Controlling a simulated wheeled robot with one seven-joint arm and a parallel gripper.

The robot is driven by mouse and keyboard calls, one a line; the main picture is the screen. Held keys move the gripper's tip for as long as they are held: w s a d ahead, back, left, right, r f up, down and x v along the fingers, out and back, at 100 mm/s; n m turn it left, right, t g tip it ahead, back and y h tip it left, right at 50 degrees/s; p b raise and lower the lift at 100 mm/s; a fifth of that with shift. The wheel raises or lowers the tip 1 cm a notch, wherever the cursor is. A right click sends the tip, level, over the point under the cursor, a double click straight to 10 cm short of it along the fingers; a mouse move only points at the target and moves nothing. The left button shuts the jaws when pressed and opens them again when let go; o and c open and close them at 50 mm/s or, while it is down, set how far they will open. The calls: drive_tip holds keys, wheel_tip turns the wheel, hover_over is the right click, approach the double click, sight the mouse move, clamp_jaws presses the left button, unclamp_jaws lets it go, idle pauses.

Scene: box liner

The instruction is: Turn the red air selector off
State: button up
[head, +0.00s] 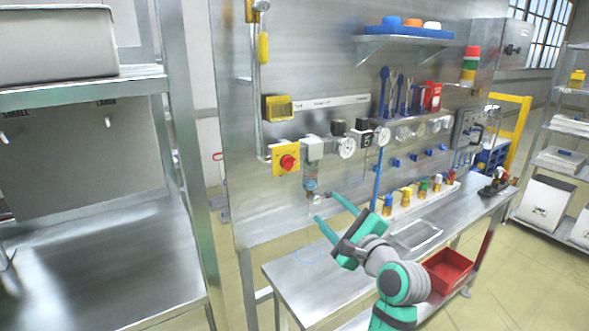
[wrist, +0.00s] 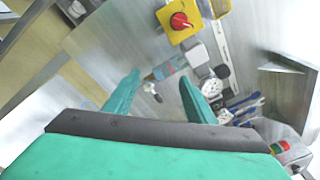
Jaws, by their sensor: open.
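The red air selector (head: 287,162) is a round red knob on a square yellow plate (head: 279,150), fixed to the steel back panel. In the wrist view the red knob (wrist: 180,21) sits on its yellow plate (wrist: 164,17) near the top, beyond my fingertips. My gripper (head: 325,206) is open and empty, below and to the right of the selector in the head view. In the wrist view the two green fingers (wrist: 160,80) are spread apart, and neither touches the knob. The knob's exact turn position is too small to read.
A filter unit (head: 310,165) with a gauge (head: 346,147) hangs just right of the selector. A blue hose (head: 377,180) runs down the panel. The steel bench (head: 300,280) below holds a row of coloured bottles (head: 422,190). A red bin (head: 447,270) sits lower right.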

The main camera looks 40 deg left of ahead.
drive_tip(key=g+y, duration=0.1)
drive_tip(key=g, duration=0.1)
approach(292, 165)
drive_tip(key=d+f, duration=0.1)
drive_tip(key=d, duration=0.1)
drive_tip(key=shift+n, duration=0.3)
drive_tip(key=x, duration=0.7)
drive_tip(key=r+x, duration=0.1)
drive_tip(key=x, duration=0.2)
drive_tip(key=shift+s+a, duration=0.2)
drive_tip(key=shift+a, duration=0.3)
drive_tip(key=c, duration=1)
